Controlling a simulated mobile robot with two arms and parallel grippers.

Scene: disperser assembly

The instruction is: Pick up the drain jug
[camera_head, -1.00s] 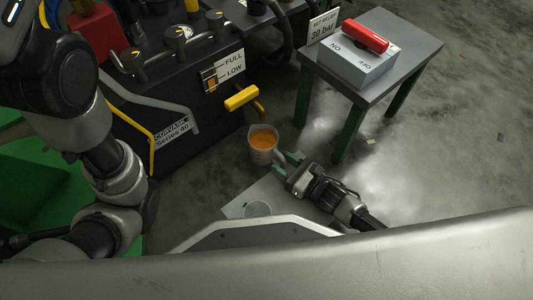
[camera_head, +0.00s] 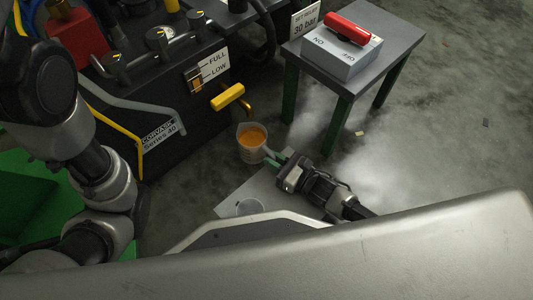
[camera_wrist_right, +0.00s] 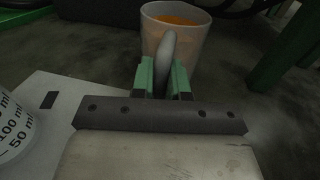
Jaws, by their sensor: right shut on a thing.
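The drain jug (camera_head: 252,146) is a pale, translucent cup with orange liquid in it. It stands upright below the yellow-handled valve, at the front of the dark machine. My right gripper (camera_head: 270,160) reaches it from the right. In the right wrist view the green fingers (camera_wrist_right: 164,78) are shut on the handle of the drain jug (camera_wrist_right: 188,42), one on each side. Whether the jug touches the floor I cannot tell. My left arm shows at the left, but its gripper is out of view.
The yellow valve handle (camera_head: 228,97) sticks out above the jug. A grey table (camera_head: 400,48) with green legs stands to the right, bearing a switch box (camera_head: 343,56). Open floor lies right.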

